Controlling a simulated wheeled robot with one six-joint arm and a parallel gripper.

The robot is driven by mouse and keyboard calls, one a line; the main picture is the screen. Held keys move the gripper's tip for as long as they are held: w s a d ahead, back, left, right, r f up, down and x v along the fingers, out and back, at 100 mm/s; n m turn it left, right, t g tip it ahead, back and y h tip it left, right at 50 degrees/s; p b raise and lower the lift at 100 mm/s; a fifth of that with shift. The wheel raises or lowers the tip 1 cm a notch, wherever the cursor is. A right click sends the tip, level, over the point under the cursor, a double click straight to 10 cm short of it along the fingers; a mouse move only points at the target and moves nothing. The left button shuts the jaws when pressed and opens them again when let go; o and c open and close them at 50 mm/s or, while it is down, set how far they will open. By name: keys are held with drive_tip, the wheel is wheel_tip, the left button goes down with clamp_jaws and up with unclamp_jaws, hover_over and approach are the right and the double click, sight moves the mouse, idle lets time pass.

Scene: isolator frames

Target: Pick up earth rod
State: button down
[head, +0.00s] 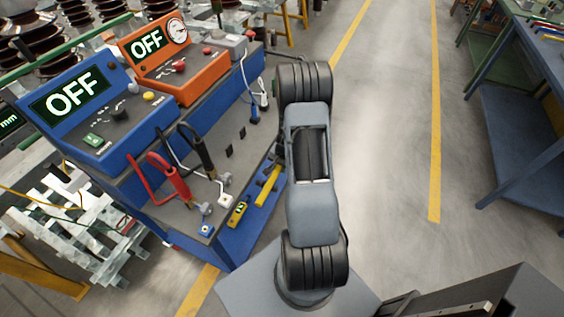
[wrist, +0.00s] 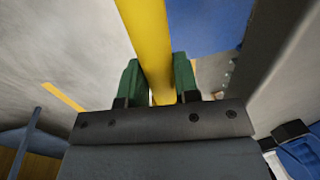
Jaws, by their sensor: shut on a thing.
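The earth rod (wrist: 147,35) is a plain yellow bar in the wrist view, running from the top edge down between my fingers. My gripper (wrist: 158,80) has green finger pads, one on each side of the rod, and is shut on it. The rod's far end is out of the frame and its near end is hidden behind the gripper body.
A blue test bench (head: 225,250) stands left of my arm, carrying a blue OFF unit (head: 92,105), an orange OFF unit (head: 175,62), red clamps (head: 178,180) and a yellow-handled tool (head: 268,185). A blue workbench (head: 525,120) is at right. The floor between is clear.

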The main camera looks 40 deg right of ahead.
drive_tip(key=shift+r, duration=0.6)
drive_tip(key=a+r, duration=0.1)
drive_tip(key=r, duration=0.1)
drive_tip(key=s+a+r, duration=0.1)
drive_tip(key=a+r, duration=0.1)
drive_tip(key=r, duration=0.1)
drive_tip(key=s+a+r, duration=0.1)
drive_tip(key=r, duration=0.2)
drive_tip(key=shift+s+a, duration=0.15)
drive_tip(key=shift+a, duration=0.1)
drive_tip(key=s+a+r, duration=0.3)
drive_tip(key=s+a, duration=0.1)
drive_tip(key=a, duration=0.4)
drive_tip(key=shift+r, duration=0.35)
drive_tip(key=shift+s+d, duration=0.1)
drive_tip(key=shift+s, duration=0.05)
